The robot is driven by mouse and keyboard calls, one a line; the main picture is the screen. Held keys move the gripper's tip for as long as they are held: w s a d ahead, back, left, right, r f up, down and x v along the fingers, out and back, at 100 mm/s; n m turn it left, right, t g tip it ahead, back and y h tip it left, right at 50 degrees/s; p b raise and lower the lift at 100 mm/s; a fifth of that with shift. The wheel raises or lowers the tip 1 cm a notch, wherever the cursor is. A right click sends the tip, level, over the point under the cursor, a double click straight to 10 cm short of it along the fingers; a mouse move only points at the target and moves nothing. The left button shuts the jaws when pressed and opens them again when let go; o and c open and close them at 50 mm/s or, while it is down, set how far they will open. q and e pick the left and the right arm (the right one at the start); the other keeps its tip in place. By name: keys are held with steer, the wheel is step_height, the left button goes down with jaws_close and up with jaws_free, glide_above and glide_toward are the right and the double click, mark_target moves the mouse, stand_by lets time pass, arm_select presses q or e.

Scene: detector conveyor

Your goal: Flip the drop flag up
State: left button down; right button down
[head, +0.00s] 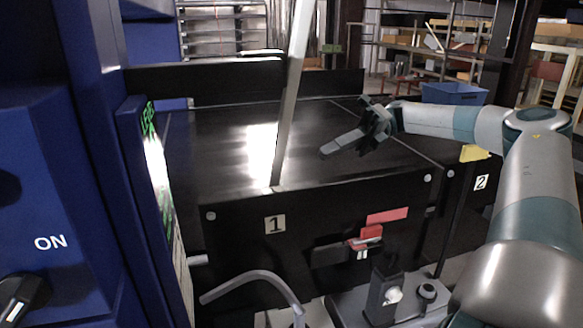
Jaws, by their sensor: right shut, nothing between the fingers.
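A small red piece (371,231) sits on a dark bracket on the front side panel of the conveyor (215,125), right of the "1" label. A flat red strip (387,215) is fixed on the panel just above it. I cannot tell for sure which part is the drop flag; the small red piece looks most like it. My right gripper (326,152) reaches in from the right. It is shut and empty, with its fingers pointing left above the dark belt, up and left of the red piece and apart from it. My left gripper is not in view.
A slanted metal bar (293,90) rises from the conveyor's front edge. A blue cabinet with an ON switch (22,298) fills the left. A bent grey tube (255,276) stands below the panel. A blue bin (453,93) and shelves are behind. The belt looks clear.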

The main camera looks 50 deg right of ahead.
steer(key=shift+a, duration=0.1)
steer(key=p+x, duration=0.2)
steer(key=x, duration=0.7)
steer(key=shift+a, duration=0.4)
steer(key=shift+w+f, duration=0.1)
steer(key=shift+w, duration=0.05)
